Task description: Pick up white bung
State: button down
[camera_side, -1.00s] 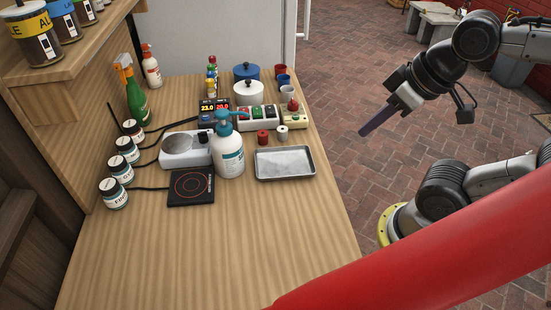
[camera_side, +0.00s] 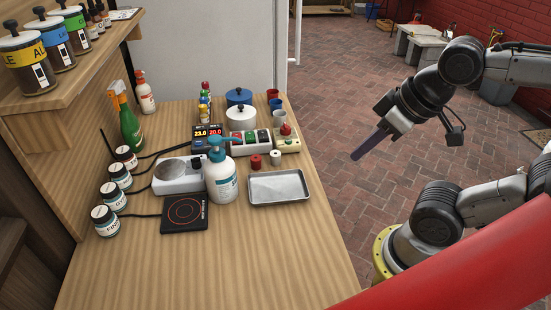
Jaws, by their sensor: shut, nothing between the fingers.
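The white bung (camera_side: 275,157) is small and stands upright on the wooden table, behind the metal tray. The red bung (camera_side: 256,162) stands just left of it, a small gap apart. My gripper (camera_side: 355,157) is to the right of the bungs, beyond the table's right edge and above the brick floor. Its long dark fingers point down and left, closed together with nothing held.
The metal tray (camera_side: 279,188) lies just in front of the bungs. A red bar (camera_side: 480,270) crosses the lower right. The table's front is clear.

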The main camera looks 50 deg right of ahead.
dwell(0.4)
jog(key=c, duration=0.8)
grip_release()
jog(key=shift+o, duration=0.2)
